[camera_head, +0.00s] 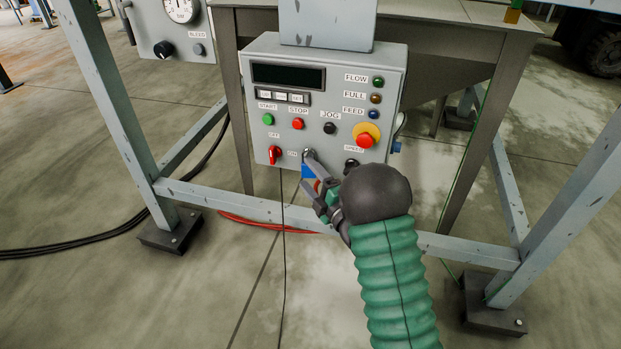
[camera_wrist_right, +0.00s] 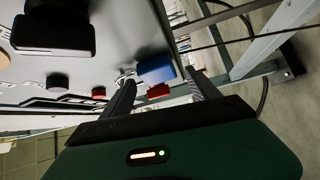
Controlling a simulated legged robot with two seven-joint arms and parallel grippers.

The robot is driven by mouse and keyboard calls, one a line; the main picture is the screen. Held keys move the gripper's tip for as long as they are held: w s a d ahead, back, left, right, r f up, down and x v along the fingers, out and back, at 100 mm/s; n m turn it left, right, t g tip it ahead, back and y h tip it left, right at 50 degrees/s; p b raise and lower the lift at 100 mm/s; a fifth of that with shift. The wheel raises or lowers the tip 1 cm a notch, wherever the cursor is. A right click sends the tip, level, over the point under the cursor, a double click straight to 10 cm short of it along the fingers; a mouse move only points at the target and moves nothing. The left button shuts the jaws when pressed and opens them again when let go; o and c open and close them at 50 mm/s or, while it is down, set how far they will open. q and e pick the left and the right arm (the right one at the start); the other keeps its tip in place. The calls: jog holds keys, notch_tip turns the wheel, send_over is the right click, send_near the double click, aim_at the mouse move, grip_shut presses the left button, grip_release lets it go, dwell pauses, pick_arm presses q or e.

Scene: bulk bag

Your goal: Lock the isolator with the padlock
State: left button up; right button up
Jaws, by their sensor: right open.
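The isolator's red handle (camera_head: 274,155) is on the lower left of the grey control box, between the OFF and ON labels. The blue padlock (camera_head: 307,172) is at the box's lower edge, right of the handle and partly hidden by my right gripper (camera_head: 314,178). In the right wrist view the padlock (camera_wrist_right: 157,68) lies beyond and between the two spread fingers (camera_wrist_right: 163,90), with a shiny metal part at its left. A small red piece (camera_wrist_right: 158,91) shows just below it; I cannot tell whether it belongs to the padlock. My right gripper is open. My left gripper is out of view.
The control box (camera_head: 338,84) carries buttons, lamps and a red emergency knob (camera_head: 366,138) right of the gripper. A frame beam (camera_head: 225,204) runs below the box. A thin cable (camera_head: 284,250) hangs down. Another panel (camera_head: 172,35) stands upper left.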

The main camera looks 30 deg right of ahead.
jog(key=s+f+p, duration=0.2)
jog(key=s, duration=1.5)
jog(key=w+a+f+m+g+h, duration=0.1)
jog(key=w+a+f+m+g, duration=0.45)
jog(key=m+g, duration=0.25)
jog(key=s+a+f+m+g+y, duration=0.1)
jog(key=s+a+m+g+y, duration=0.1)
jog(key=s+a+m+g, duration=0.9)
notch_tip(320, 180, up, 32)
jog(key=s+a+n+t+p, duration=0.2)
jog(key=n+p, duration=0.1)
jog(key=p, duration=2.9)
jog(key=shift+s+a+t, duration=0.25)
jog(key=shift+s+t, duration=0.05)
jog(key=shift+s, duration=0.05)
